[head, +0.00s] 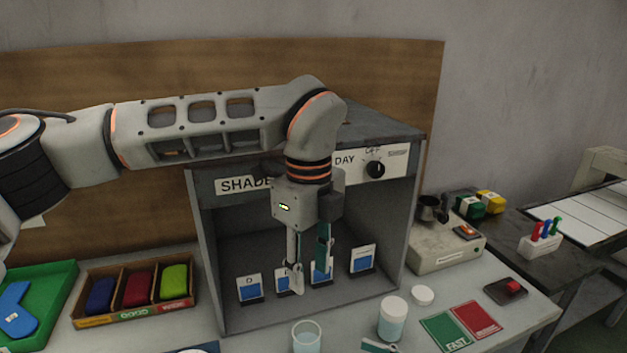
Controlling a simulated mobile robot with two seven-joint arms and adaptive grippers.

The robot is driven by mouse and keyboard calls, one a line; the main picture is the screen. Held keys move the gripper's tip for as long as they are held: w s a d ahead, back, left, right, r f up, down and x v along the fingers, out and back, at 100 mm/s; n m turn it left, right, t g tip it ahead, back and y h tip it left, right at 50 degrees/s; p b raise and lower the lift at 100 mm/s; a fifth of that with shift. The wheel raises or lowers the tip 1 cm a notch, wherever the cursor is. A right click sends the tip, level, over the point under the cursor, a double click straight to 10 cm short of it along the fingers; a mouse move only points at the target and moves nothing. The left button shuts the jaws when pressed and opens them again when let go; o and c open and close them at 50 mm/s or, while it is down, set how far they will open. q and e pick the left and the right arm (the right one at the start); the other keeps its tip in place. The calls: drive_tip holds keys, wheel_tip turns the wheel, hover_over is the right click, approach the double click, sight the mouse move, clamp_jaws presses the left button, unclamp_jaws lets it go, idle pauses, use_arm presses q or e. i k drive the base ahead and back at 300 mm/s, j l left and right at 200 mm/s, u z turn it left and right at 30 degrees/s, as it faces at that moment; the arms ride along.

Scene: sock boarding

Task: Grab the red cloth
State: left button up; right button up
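The red cloth (138,289) lies folded in the middle compartment of a cardboard box (131,317) at the lower left. A blue cloth (101,295) is on its left and a green cloth (173,281) on its right. My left gripper (309,270) points down in front of the grey shade cabinet's opening, well to the right of the box. Its two fingers stand apart, with a teal surface showing on the right one, and I see nothing held between them. It is not touching the red cloth. My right gripper is not in view.
Several small cards stand inside the grey cabinet (208,262). A green tray (62,300) with a blue piece is left of the box. A glass (306,338), a lidded jar (392,319) and green and red cards (444,331) occupy the front right.

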sight(512, 286)
drive_tip(key=k+l, duration=0.1)
drive_tip(key=l, duration=0.25)
drive_tip(key=k+l, duration=0.1)
drive_tip(key=l, duration=0.2)
drive_tip(key=k+l, duration=0.15)
drive_tip(key=l, duration=0.2)
drive_tip(key=k+l, duration=0.1)
drive_tip(key=l, duration=0.2)
